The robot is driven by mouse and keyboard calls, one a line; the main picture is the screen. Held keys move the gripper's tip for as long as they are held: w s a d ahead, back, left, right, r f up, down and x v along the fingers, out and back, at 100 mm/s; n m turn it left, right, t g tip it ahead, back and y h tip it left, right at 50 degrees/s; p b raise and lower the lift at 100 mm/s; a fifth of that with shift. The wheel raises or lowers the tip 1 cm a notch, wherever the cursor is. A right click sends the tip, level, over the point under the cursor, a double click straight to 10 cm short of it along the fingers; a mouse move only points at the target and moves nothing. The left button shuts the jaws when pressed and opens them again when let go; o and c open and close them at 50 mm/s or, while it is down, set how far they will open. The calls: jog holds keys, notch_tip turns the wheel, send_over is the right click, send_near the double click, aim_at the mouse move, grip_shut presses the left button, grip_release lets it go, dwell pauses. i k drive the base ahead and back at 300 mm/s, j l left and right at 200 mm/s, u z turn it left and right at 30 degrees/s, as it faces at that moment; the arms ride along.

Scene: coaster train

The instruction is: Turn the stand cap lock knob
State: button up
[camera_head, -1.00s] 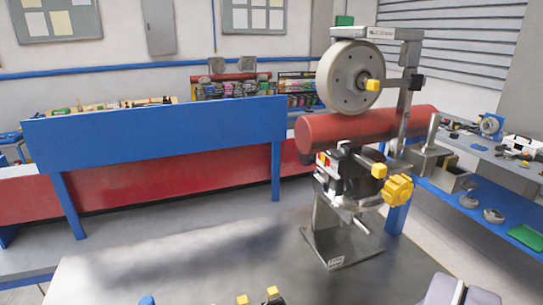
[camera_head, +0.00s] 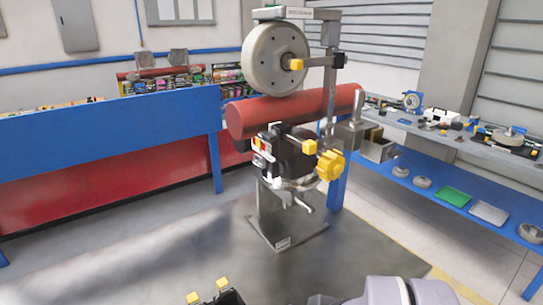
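A grey metal stand (camera_head: 268,215) stands upright on a flat base plate on the dark floor area. It carries a pale wheel (camera_head: 275,60), a red cylinder (camera_head: 290,108) and a black clamp body (camera_head: 278,155). A large lobed yellow knob (camera_head: 330,166) sits on its right side. Smaller yellow knobs sit by the clamp (camera_head: 309,147) and by the wheel hub (camera_head: 296,64). No label shows which is the cap lock knob. Part of my grey arm (camera_head: 390,292) shows at the bottom edge.
A blue and red barrier (camera_head: 110,130) is at left. A blue shelf bench (camera_head: 440,188) with trays is at right. Floor around the stand is clear.

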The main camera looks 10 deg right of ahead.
aim_at(277, 168)
jog(key=k+j+z, duration=0.4)
jog(key=j, duration=0.45)
jog(key=k+j+z, duration=0.45)
jog(key=k+j, duration=0.25)
